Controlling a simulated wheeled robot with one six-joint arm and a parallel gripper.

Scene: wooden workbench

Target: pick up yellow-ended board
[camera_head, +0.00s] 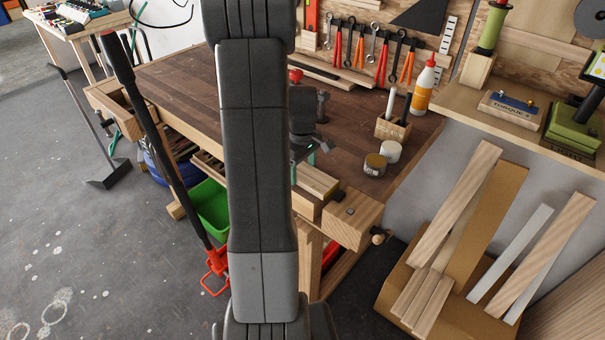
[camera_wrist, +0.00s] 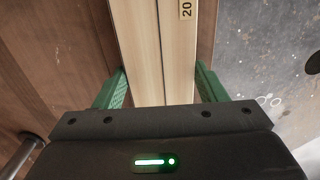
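My gripper (camera_head: 305,150) is at the front edge of the workbench in the head view, partly hidden behind my own arm. In the wrist view, its green fingers (camera_wrist: 160,82) are spread wide. Two pale wood strips (camera_wrist: 143,50) lie side by side between the fingers, and one carries a label reading 20. Whether the fingers touch them cannot be told. In the head view a pale yellowish wood piece (camera_head: 318,181) lies just below the gripper at the bench front.
The workbench top (camera_head: 180,85) is mostly clear at left. A wooden holder (camera_head: 393,128), a glue bottle (camera_head: 422,88) and two small tins stand at its right. A cardboard box (camera_head: 400,285) with several upright boards stands at right. A green bin (camera_head: 208,208) sits under the bench.

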